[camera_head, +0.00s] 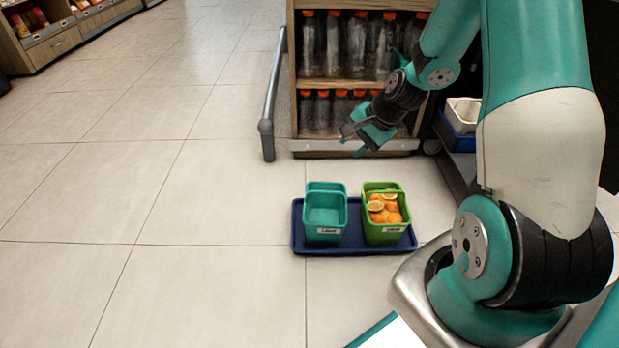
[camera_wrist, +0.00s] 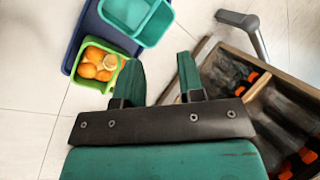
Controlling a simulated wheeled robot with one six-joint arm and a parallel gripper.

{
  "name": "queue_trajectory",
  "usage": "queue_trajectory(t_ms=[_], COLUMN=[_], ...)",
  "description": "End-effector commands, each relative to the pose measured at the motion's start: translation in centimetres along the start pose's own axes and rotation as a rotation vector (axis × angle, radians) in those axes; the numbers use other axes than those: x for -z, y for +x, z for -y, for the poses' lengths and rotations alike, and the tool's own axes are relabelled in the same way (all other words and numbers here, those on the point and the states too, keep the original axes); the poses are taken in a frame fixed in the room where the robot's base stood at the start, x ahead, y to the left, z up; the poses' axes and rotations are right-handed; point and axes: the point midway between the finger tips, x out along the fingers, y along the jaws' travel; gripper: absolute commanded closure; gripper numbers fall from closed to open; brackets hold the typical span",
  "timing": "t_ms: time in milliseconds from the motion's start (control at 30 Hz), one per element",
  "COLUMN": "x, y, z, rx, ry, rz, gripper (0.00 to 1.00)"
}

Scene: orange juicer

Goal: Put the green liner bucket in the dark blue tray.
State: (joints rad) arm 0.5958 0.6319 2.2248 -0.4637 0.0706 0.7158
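The green bucket (camera_head: 384,235) holds several oranges, some cut open. It stands upright in the dark blue tray (camera_head: 300,248) on the floor, at the tray's right side. A teal bucket (camera_head: 323,234), seemingly empty, stands beside it in the same tray. In the wrist view, the green bucket (camera_wrist: 81,67), the tray (camera_wrist: 83,30) and the teal bucket (camera_wrist: 152,32) show at the upper left. My gripper (camera_head: 357,139) is above and behind the tray, near the bottle shelf, apart from both buckets. In the wrist view its two fingers (camera_wrist: 160,67) stand apart with nothing between them.
A wooden shelf (camera_head: 352,82) with several orange-capped bottles stands close behind my gripper. A metal rail (camera_head: 268,110) runs along its left side. A white bin (camera_head: 464,110) sits at the right, partly hidden by my arm. The tiled floor at left is clear.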

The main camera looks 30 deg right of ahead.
Motion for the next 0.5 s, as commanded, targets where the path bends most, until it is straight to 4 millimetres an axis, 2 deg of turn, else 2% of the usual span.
queue_trajectory(t_ms=[33,67,100,167,200,300,333,400,500], x=[-4.5,-7.0,-10.4,-15.6,-18.9,-25.9,-27.6,-30.8,-33.5], y=[-1.8,-2.7,-4.0,-6.1,-7.6,-11.3,-12.3,-14.4,-16.6], z=[2.9,4.0,5.1,6.0,6.1,4.8,4.1,2.4,0.1], rx=[-0.011,-0.02,-0.031,-0.043,-0.049,-0.057,-0.058,-0.058,-0.055], ry=[-0.19,-0.297,-0.438,-0.653,-0.795,-1.126,-1.217,-1.401,-1.595], rz=[0.047,0.077,0.117,0.176,0.215,0.306,0.331,0.382,0.434], gripper=[0.64,0.64,0.64,0.64,0.64,0.64,0.64,0.64,0.64])
